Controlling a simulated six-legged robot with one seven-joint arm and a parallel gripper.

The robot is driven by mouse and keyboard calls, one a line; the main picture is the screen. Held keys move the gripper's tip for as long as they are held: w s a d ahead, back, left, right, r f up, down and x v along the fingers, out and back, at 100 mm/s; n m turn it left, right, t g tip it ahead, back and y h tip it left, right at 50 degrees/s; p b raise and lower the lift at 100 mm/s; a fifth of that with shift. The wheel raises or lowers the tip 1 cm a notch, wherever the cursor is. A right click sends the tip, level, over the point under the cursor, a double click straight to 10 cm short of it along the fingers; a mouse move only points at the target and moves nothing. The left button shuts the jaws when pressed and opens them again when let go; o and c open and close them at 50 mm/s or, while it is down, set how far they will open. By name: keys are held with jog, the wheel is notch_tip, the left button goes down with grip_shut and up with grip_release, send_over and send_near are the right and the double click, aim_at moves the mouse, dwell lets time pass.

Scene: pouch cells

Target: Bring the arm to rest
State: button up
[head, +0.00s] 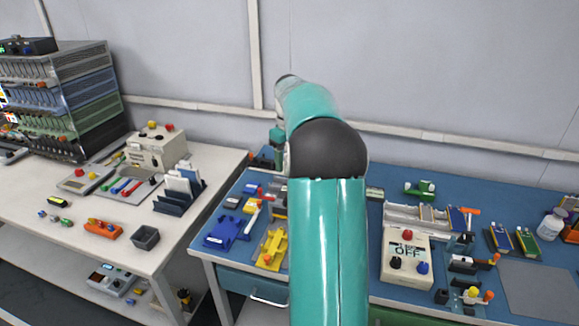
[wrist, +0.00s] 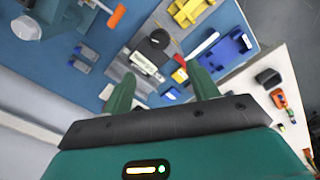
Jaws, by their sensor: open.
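My arm (head: 327,240) is teal with a dark elbow joint and reaches forward over the blue workbench in the head view. Its far end bends down behind the elbow, so the jaws are hidden there. In the wrist view my gripper (wrist: 162,74) shows two green fingers set wide apart, with nothing held between them. Beyond them lies the bench top, with a grey device with a black knob (wrist: 147,64) seen between the fingertips. The gap between fingers and bench is hard to judge.
A white table (head: 190,235) at left holds a rack (head: 70,100) and a card holder (head: 180,198). A wall stands behind.

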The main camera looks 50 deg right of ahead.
dwell(0.5)
jog(key=s+a+r+t, duration=0.1)
jog(key=a+r, duration=0.2)
jog(key=a, duration=0.5)
jog(key=s+a+r+h, duration=0.1)
jog(key=s+a+r, duration=0.15)
jog(key=a, duration=0.55)
jog(key=a+r+t, duration=0.1)
jog(key=a+r, duration=0.2)
jog(key=a, duration=0.5)
jog(key=s+a+f+t, duration=0.1)
jog(key=s+a+f, duration=0.1)
jog(key=s+a, duration=0.6)
jog(key=s+a+f+n+t+y, duration=0.1)
jog(key=s+a+f+t, duration=0.1)
jog(key=s+a, duration=0.6)
jog(key=shift+s+a+f+t, duration=0.3)
jog(key=shift+a+f, duration=0.15)
jog(key=shift+f, duration=0.05)
